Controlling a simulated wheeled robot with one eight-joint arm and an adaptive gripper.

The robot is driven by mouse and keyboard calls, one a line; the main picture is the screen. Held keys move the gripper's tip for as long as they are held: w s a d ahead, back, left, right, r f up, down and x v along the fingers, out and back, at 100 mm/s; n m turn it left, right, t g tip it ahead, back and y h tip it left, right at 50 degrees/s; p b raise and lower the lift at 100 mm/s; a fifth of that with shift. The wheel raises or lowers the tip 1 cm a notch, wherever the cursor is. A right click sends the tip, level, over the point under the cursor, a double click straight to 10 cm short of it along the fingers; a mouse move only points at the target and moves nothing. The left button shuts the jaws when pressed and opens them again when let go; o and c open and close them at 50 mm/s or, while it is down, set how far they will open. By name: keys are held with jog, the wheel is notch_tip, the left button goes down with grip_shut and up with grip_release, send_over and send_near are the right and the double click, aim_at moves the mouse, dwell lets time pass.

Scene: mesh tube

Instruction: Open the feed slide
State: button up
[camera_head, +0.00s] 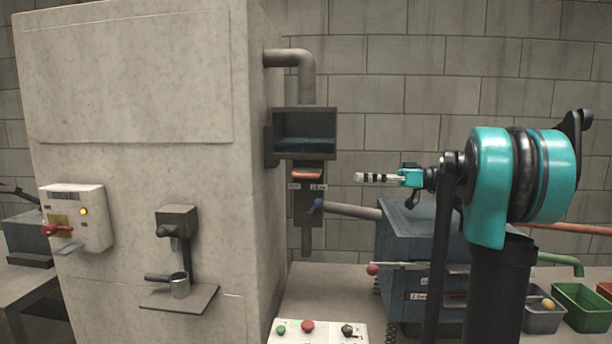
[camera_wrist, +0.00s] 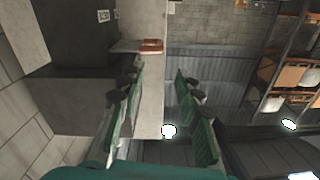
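The feed slide appears to be the flat piece with an orange-red handle (camera_head: 307,174) under the dark hopper box (camera_head: 304,133). Labels too small to read sit just below it. In the wrist view the orange-brown handle (camera_wrist: 151,46) stands out at the end of a pale flat plate, ahead of my fingertips and nearer the left finger's line. My gripper (camera_head: 360,178) is to the right of the slide in the head view, apart from it. In the wrist view its two green-padded fingers (camera_wrist: 161,72) are spread, with nothing between them.
A blue-knobbed lever (camera_head: 318,204) is on the pipe below the slide. A large grey machine body (camera_head: 140,120) fills the left. A blue-grey cabinet (camera_head: 405,225) with a red-knobbed rod (camera_head: 373,269) stands below my arm. A button panel (camera_head: 318,332) is at the front.

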aim_at(305, 176)
jog(key=a, duration=1.7)
jog(key=shift+w+a, duration=0.1)
jog(key=shift+w, duration=0.15)
grip_shut()
